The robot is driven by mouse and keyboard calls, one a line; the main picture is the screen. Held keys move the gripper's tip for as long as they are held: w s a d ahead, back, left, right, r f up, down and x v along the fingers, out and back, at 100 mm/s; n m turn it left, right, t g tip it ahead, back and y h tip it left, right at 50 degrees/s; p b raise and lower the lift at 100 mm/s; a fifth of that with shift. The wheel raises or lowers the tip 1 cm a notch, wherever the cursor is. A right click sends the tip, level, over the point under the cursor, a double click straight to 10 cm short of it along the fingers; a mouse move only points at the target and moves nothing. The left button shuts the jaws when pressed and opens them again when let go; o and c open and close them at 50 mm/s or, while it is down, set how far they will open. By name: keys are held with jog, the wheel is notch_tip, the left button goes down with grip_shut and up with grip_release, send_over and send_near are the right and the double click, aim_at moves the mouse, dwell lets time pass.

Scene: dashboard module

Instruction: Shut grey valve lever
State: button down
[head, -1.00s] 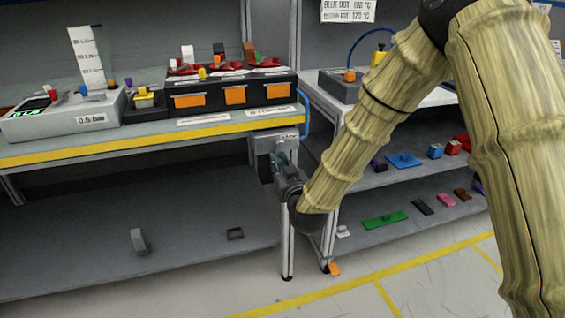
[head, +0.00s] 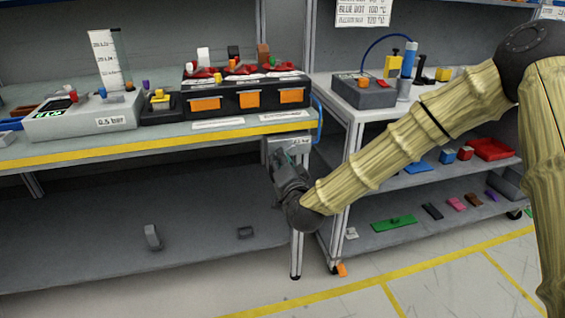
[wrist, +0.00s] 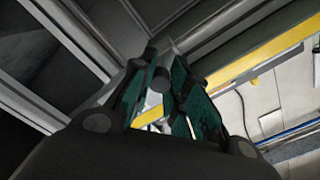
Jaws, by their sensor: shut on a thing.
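My gripper (head: 283,160) is at the grey box (head: 272,146) under the right front corner of the workbench. It hides much of the box in the head view. In the wrist view my gripper (wrist: 164,62) has its two teal-padded fingers close together. A short grey rounded piece (wrist: 160,80) sits between them, and I take it to be the grey valve lever. The lever cannot be made out in the head view, so its angle is not clear.
The workbench's yellow front edge (head: 130,148) is just above my gripper, and a white leg (head: 297,240) stands close by. A blue hose (head: 319,120) hangs at the bench corner. A shelved trolley (head: 352,112) stands to the right.

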jog(key=shift+w+r+m, duration=0.1)
jog(key=shift+r+m, duration=0.4)
jog(key=shift+m, duration=0.5)
jog(key=shift+w+r+m, duration=0.1)
jog(key=shift+r+m, duration=0.35)
jog(key=shift+m, duration=0.55)
jog(key=c, duration=1.3)
grip_release()
jog(key=shift+s+d, duration=0.1)
jog(key=shift+d, duration=0.05)
jog(key=shift+c, duration=0.2)
jog(key=shift+f, duration=0.1)
jog(key=v, duration=1.2)
